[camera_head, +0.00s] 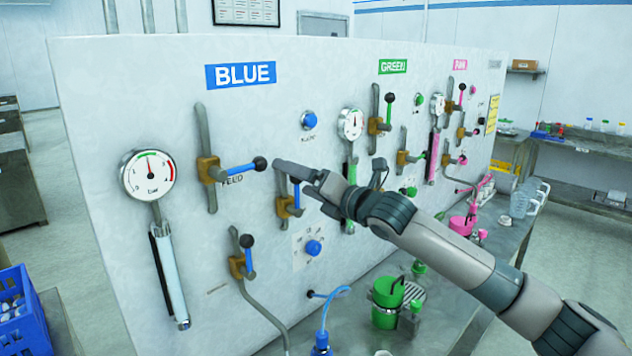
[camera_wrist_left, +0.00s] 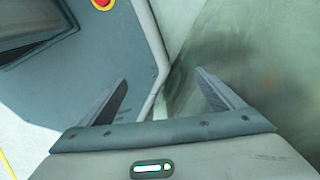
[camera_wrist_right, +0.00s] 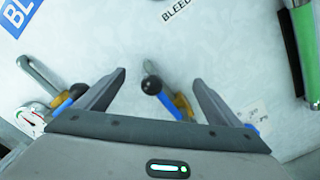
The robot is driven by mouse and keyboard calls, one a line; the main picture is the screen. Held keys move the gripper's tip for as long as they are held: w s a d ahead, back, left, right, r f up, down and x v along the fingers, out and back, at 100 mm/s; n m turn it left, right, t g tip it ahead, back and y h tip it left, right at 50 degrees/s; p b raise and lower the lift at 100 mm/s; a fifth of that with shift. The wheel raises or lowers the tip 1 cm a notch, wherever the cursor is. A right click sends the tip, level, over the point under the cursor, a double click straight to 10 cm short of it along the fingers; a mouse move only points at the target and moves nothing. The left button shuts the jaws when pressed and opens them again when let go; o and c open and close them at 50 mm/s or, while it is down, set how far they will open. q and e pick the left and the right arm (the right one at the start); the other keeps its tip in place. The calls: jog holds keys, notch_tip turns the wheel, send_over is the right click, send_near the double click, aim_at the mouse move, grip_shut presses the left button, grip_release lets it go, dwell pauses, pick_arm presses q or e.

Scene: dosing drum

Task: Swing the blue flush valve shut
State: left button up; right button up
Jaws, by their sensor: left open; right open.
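A blue-levered valve (camera_head: 288,208) sits on the panel right of the one marked FEED. I take it as the flush valve, though I cannot read its label. Its blue lever (camera_head: 296,194) stands roughly upright, along its pipe; my gripper hides its knob in the head view. In the right wrist view the black knob (camera_wrist_right: 152,85) shows between the two fingers. My right gripper (camera_head: 290,170) is open around or just in front of the knob; I see no clear contact. My left gripper (camera_wrist_left: 162,84) is open and empty, away from the panel.
The feed valve (camera_head: 210,169) has its lever pointing right, its knob close to my right fingertips. A blue dial (camera_head: 313,248) sits below right.

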jog(key=shift+w, duration=0.1)
jog(key=shift+w+d+f+p, duration=0.2)
jog(key=shift+w+d+p, duration=0.3)
jog(key=shift+w+d, duration=0.25)
jog(key=shift+d, duration=0.1)
jog(key=shift+w+d+f+p, duration=0.4)
jog(key=shift+w+d+f, duration=0.05)
jog(key=shift+w+d, duration=0.2)
jog(key=shift+w+d+f, duration=0.1)
jog(key=shift+f, duration=0.1)
